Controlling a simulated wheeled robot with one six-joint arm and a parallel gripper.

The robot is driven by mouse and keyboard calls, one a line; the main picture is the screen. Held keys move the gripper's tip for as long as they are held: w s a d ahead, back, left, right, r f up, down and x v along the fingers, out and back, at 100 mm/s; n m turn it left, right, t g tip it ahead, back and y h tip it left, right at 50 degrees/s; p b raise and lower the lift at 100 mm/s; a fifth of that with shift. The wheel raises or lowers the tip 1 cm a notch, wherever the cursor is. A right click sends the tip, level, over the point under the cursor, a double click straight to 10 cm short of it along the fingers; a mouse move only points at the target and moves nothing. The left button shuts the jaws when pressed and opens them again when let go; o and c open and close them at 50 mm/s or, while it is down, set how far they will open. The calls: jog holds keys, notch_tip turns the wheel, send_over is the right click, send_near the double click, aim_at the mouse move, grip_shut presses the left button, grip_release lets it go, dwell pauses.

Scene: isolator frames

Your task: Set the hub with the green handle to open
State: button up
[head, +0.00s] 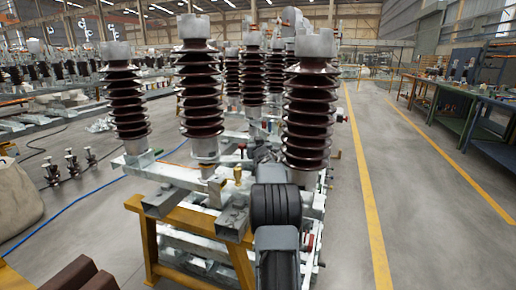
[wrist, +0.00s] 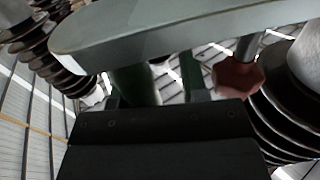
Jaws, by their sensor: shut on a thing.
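My gripper (wrist: 160,112) shows in the wrist view as a dark block across the bottom, with its fingertips mostly hidden. It is shut on a dark green part just beyond it, which looks like the green handle (wrist: 135,84). A broad grey-green bar (wrist: 170,30) crosses above, and I cannot tell whether it belongs to the same hub. In the head view my own arm reaches forward to the frame beneath the front right insulator (head: 309,115). It hides the gripper, the green handle and its hub there, so the hub's setting cannot be read.
A red knob (wrist: 238,76) sits close to the right of my gripper. Ribbed brown insulators stand close around the arm, including one at the centre (head: 200,95). A yellow trestle (head: 190,217) supports the frame. Clear floor (head: 420,200) lies to the right.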

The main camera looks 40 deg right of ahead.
jog(key=v, duration=1.3)
jog(key=shift+s, duration=0.3)
jog(key=shift+a, duration=0.15)
